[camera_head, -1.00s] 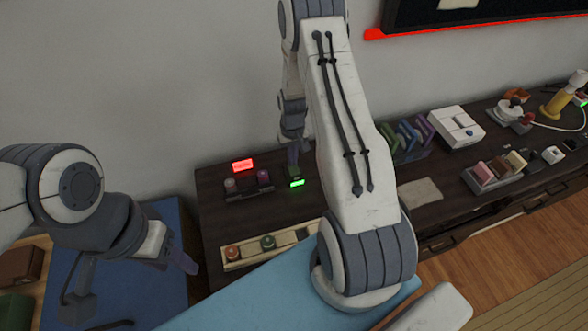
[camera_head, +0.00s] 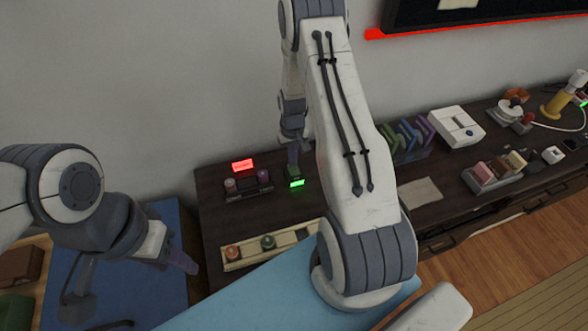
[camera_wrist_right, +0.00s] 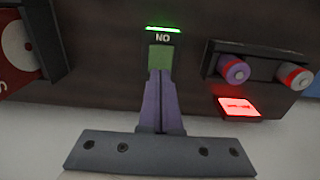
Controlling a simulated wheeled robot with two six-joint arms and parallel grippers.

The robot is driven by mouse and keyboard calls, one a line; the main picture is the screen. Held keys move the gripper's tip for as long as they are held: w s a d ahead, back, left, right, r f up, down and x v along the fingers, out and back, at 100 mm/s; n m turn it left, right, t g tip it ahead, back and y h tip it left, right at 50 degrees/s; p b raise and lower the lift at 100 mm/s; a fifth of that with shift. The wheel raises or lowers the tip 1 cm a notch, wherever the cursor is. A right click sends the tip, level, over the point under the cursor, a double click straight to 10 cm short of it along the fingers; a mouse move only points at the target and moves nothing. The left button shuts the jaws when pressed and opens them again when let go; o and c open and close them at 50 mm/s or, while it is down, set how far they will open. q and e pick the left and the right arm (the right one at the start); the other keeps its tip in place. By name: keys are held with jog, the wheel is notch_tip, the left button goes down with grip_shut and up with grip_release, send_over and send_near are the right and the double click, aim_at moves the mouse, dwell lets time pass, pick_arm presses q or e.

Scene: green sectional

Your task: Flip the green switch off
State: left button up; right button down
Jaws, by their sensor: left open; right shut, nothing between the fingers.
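The green switch (camera_head: 293,173) stands on the dark table near the wall, with a lit green strip (camera_head: 297,184) beside it. In the right wrist view the green switch (camera_wrist_right: 160,58) is a small block at my fingertips, by letters reading "NO" from this angle and the lit strip (camera_wrist_right: 163,29). My right gripper (camera_wrist_right: 160,72) is shut with nothing between its purple fingers. Its tips meet or overlap the switch; contact is not clear. In the head view my right gripper (camera_head: 293,158) is partly hidden by its arm. My left gripper (camera_head: 190,266) is open and empty at lower left, away from the switch.
A rack with two knobs (camera_wrist_right: 262,66) and a lit red sign (camera_wrist_right: 238,106) stand beside the switch. A pale tray (camera_head: 240,257) with round pieces lies in front.

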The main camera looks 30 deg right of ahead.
aim_at(293, 167)
jog(key=shift+f+b, duration=0.65)
jog(key=shift+f, duration=0.3)
dwell(0.3)
jog(key=shift+r, duration=0.1)
jog(key=shift+r+p, duration=2.7)
jog(key=shift+r, duration=0.85)
